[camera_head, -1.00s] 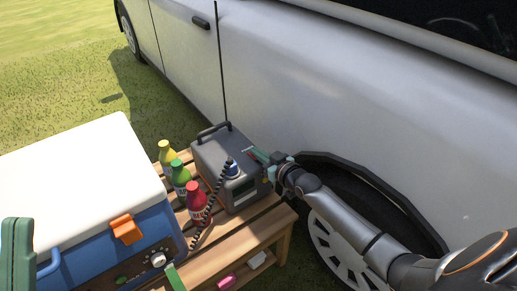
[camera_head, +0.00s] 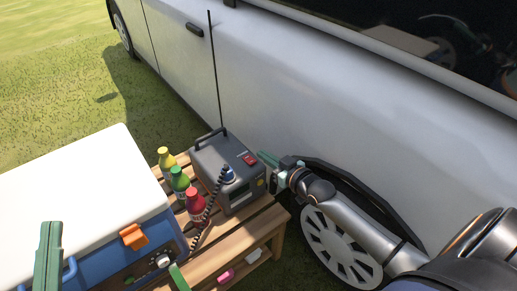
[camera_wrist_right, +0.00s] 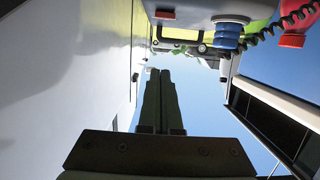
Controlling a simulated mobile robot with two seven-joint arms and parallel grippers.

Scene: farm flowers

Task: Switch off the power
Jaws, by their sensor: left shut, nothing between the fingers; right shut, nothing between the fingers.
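The switch also shows at the top of the right wrist view (camera_wrist_right: 165,14). My right gripper (camera_head: 263,156) is shut and empty, just right of the switch, and appears apart from it. Its closed fingers (camera_wrist_right: 160,75) fill the middle of the wrist view. My left gripper (camera_head: 50,228) is shut and empty over the cooler at lower left.
A blue plug (camera_head: 229,175) with a black coiled cord is on the box front. Yellow (camera_head: 167,159), green (camera_head: 179,181) and red (camera_head: 195,207) bottles stand beside it. A blue cooler with a white lid (camera_head: 85,185) is at left. The white car (camera_head: 300,95) is close behind.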

